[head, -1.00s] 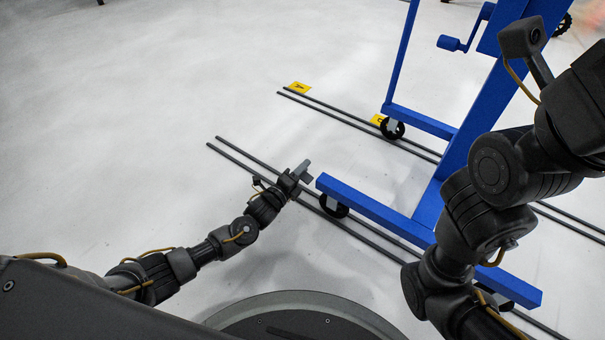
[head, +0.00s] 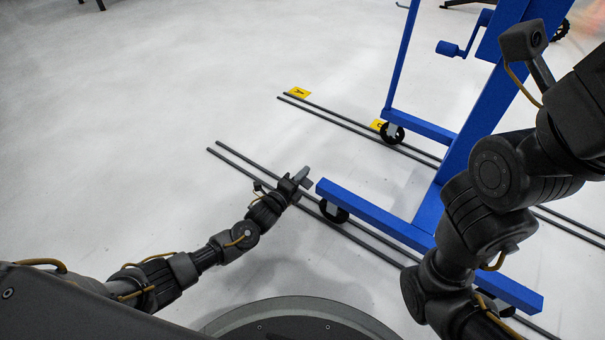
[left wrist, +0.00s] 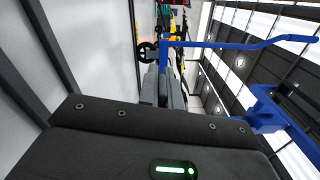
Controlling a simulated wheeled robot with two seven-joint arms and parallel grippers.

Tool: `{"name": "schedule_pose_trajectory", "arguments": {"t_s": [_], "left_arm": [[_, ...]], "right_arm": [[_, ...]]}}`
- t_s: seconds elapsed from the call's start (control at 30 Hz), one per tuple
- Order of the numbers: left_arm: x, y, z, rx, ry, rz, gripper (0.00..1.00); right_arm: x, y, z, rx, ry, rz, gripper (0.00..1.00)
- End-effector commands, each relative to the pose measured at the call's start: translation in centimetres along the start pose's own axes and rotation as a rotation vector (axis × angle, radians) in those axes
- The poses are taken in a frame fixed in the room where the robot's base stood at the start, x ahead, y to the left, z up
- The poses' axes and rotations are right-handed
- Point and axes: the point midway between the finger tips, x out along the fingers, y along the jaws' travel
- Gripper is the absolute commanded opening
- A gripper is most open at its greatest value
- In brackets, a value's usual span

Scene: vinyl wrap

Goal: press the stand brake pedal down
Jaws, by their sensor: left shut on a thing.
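The blue stand (head: 372,213) has a long base bar on black casters, and its near bar's left end carries a caster (head: 335,213). My left gripper (head: 303,178) is just left of that bar end, low over the floor rails. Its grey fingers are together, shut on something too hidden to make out. In the left wrist view the fingers (left wrist: 170,88) also look closed, with the blue stand frame (left wrist: 215,45) beyond them. I cannot pick out the brake pedal. My right arm stands at the right of the head view, its fingers out of frame.
Two pairs of dark rails (head: 250,162) run diagonally along the white floor. Yellow markers, one at the far rails' end (head: 299,92), lie there. A blue crank handle (head: 450,47) juts from the stand. Floor to the left is clear.

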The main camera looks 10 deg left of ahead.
Motion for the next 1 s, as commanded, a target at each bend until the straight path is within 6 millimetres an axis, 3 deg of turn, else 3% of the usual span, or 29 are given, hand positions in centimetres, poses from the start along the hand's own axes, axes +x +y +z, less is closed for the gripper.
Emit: {"name": "schedule_pose_trajectory", "arguments": {"t_s": [0.6, 1.0], "left_arm": [[0.0, 1.9, -0.4, -0.389, -0.001, 0.002, 0.00], [-0.1, 2.4, -0.6, -0.486, -0.001, 0.002, 0.00]], "right_arm": [[0.7, -0.3, 0.3, -0.006, -0.015, -0.019, 0.36], [0.5, -0.2, 0.4, -0.008, -0.024, -0.018, 0.36]]}}
